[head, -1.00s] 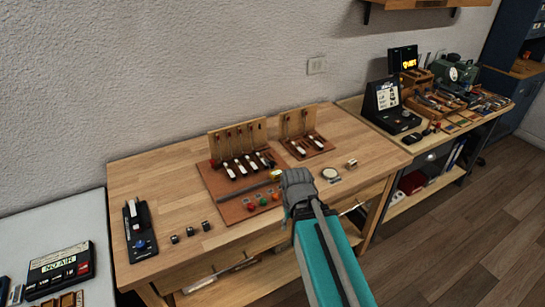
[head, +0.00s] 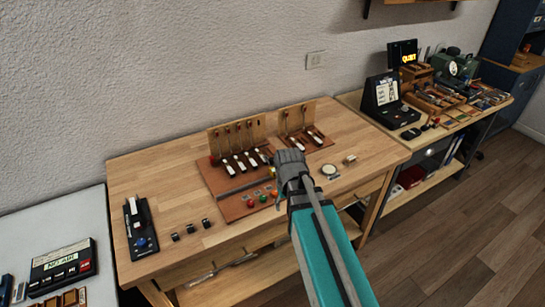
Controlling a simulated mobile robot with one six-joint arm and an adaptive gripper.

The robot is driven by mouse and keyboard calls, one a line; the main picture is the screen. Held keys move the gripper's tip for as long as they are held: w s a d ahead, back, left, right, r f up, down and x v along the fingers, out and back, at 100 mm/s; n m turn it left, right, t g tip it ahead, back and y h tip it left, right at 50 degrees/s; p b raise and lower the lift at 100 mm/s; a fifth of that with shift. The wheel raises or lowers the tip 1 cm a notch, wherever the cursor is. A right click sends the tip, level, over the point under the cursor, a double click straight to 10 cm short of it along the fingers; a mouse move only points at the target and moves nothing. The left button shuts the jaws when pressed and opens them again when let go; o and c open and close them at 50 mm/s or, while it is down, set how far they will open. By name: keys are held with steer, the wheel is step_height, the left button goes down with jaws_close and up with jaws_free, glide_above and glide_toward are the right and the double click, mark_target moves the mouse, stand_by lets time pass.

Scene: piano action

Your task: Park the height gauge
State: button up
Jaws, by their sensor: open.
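My gripper (head: 289,157) is above the workbench (head: 165,190), just right of the red-brown board (head: 229,206). It points away from the camera, its fingers are small in the picture, and I see nothing held in them. I cannot pick out the height gauge for certain. A black stand with a pale upright part and a blue knob (head: 138,233) is on the bench's left side. A small metal block (head: 350,160) and a round pale disc (head: 329,170) lie right of my gripper. My gripper and arm hide part of the bench behind them.
The red-brown board carries a wooden rack with several white-ended levers and coloured knobs. A smaller rack (head: 303,128) stands behind my gripper. Several small dark blocks (head: 190,229) sit near the left front. A second bench (head: 440,135) at right is crowded. The bench's back left is clear.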

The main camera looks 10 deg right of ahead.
mark_target(271, 158)
steer(key=w+r+n+p, duration=0.2)
steer(key=w+r+p, duration=0.3)
steer(key=w, duration=0.7)
steer(key=w+r+n+p, duration=0.2)
steer(key=w+r+p, duration=0.3)
steer(key=w, duration=0.8)
steer(key=shift+r+n+p, duration=0.3)
steer(key=shift+r+p, duration=0.1)
steer(key=shift+r, duration=0.5)
steer(key=shift+a+f, duration=0.1)
steer(key=shift+f, duration=0.1)
step_height(271, 158, down, 13)
steer(key=b, duration=1.3)
steer(key=shift+f+b, duration=0.2)
steer(key=shift+b, duration=0.2)
